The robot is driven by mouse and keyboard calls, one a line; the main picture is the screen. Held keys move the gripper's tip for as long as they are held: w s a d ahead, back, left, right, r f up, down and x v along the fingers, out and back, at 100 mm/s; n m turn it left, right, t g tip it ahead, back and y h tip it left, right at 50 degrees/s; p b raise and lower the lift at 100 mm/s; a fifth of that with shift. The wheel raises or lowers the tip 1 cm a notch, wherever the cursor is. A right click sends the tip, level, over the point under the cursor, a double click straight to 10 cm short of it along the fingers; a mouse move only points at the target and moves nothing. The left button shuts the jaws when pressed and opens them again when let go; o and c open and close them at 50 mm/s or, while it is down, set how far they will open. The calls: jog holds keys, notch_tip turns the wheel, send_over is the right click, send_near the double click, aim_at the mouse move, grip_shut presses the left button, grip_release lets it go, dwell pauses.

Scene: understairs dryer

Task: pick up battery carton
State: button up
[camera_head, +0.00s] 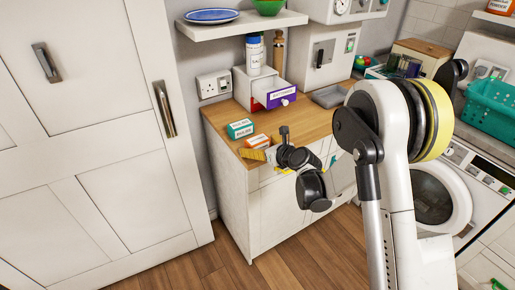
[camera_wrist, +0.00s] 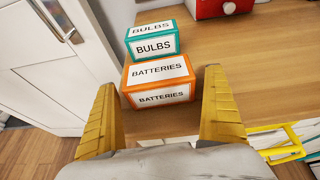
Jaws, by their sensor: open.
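The battery carton (camera_wrist: 158,80) is an orange and white box labelled BATTERIES, lying on the wooden counter near its front edge. It also shows in the head view (camera_head: 257,141), small and partly hidden by my gripper. My gripper (camera_wrist: 165,105) is open, with one yellow finger to the left of the carton and one to the right. The fingers appear apart from the carton, and nothing is held. In the head view my gripper (camera_head: 258,154) is at the counter's front left part.
A teal and white bulbs carton (camera_wrist: 151,40) stands right behind the battery carton; it also shows in the head view (camera_head: 240,129). A red drawer front (camera_wrist: 222,6) is farther back. A yellow rack (camera_wrist: 280,140) is at lower right. The counter (camera_wrist: 265,70) right of the cartons is clear.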

jog(key=shift+w+a+f, duration=0.15)
jog(key=shift+w+a, duration=0.15)
jog(key=shift+w, duration=0.1)
jog(key=c, duration=1.4)
